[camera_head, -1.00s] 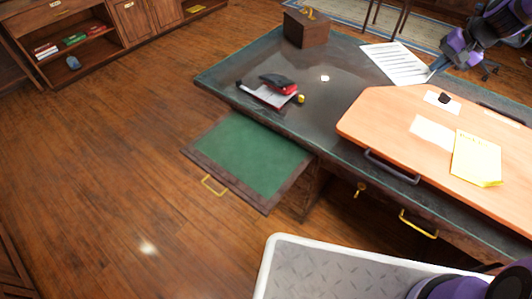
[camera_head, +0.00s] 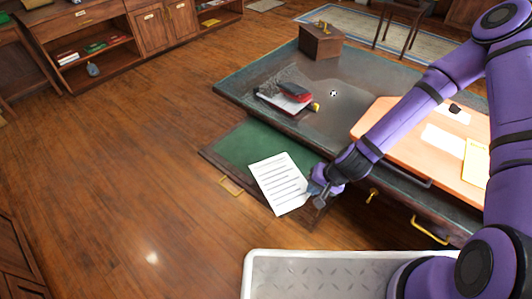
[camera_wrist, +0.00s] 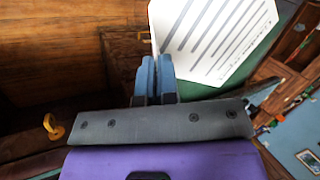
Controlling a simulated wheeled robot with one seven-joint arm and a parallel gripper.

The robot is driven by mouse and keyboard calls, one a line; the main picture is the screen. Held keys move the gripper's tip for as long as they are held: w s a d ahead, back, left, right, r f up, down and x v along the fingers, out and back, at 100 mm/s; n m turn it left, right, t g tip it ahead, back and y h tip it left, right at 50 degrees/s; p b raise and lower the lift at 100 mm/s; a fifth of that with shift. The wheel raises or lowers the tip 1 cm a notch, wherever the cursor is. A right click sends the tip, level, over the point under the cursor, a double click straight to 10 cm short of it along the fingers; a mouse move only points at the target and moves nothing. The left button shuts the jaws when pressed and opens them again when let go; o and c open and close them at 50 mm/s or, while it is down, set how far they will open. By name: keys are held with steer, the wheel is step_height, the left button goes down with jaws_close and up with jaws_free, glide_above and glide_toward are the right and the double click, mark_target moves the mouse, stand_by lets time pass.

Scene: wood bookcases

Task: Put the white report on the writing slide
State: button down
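The white report (camera_head: 279,182), a sheet with dark printed lines, is over the front right part of the writing slide (camera_head: 240,143), a green-topped board pulled out from the desk. Its near corner reaches past the slide's front edge in the head view. My gripper (camera_head: 316,190) is at the report's right edge. In the wrist view my blue fingers (camera_wrist: 156,78) are close together at the edge of the report (camera_wrist: 212,35), with green slide surface (camera_wrist: 200,92) beside it. I cannot tell whether the sheet touches the slide.
My arm crosses over that side. Open floor (camera_head: 120,170) lies left of the slide.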

steer(key=s+a, duration=0.2)
steer(key=s, duration=0.3)
steer(key=w, duration=0.5)
steer(key=w+d+f, duration=0.1)
steer(key=w, duration=0.4)
steer(key=w+d+f, duration=0.1)
steer(key=w, duration=0.4)
steer(key=shift+d, duration=0.25)
steer(key=shift+w+f, duration=0.15)
steer(key=shift+f, duration=1.65)
steer(key=c, duration=1.4)
jaws_free()
steer(key=shift+f, duration=0.1)
